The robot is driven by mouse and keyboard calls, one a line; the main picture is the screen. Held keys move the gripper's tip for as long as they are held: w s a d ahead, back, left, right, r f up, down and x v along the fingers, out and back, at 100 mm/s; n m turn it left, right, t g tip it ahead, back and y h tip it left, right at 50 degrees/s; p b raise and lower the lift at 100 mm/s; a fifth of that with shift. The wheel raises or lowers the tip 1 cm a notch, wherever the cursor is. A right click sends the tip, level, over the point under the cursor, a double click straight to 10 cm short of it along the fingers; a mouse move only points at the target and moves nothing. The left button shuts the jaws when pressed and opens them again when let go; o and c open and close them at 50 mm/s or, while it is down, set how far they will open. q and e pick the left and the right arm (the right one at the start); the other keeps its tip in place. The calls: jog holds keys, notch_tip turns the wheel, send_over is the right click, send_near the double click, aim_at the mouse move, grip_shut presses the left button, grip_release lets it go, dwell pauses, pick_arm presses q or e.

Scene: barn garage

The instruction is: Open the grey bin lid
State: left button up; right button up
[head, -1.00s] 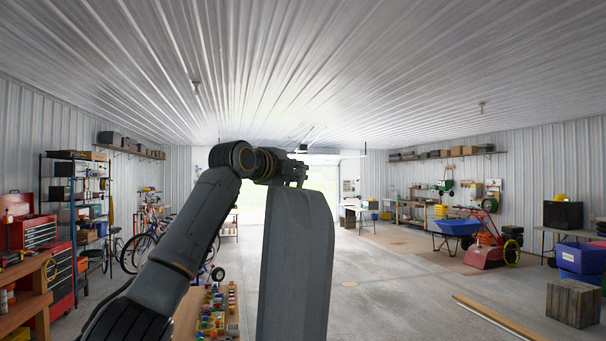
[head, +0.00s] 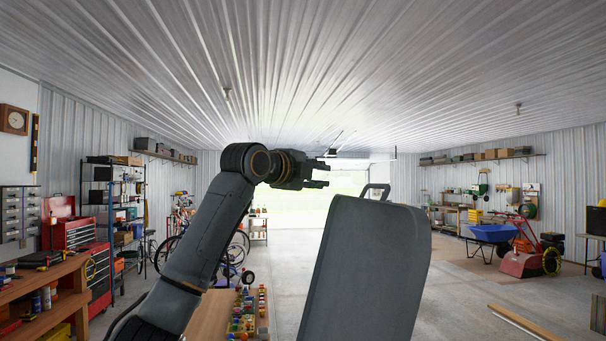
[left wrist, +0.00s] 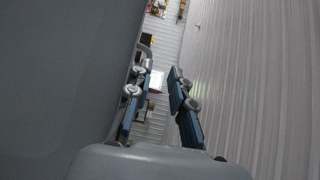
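The grey bin lid (head: 365,270) stands raised and nearly upright in the middle of the head view, with a small loop handle (head: 376,187) at its top edge. The bin body is out of view. My left gripper (head: 326,175) is just left of the lid's upper edge and points right, its two fingers apart and empty. In the left wrist view the open left gripper (left wrist: 160,115) has a clear gap between its fingers, and a large dark grey surface, probably the lid (left wrist: 60,80), fills the left side. My right gripper is not in view.
A wooden bench with small colourful items (head: 242,315) is behind my left arm. A red tool chest (head: 75,235) and a shelf rack (head: 115,200) stand at the left. A blue wheelbarrow (head: 492,233) is at the right. The concrete floor in the centre is open.

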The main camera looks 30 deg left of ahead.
pick_arm(q)
jog(key=v, duration=0.7)
jog(key=shift+f, duration=0.1)
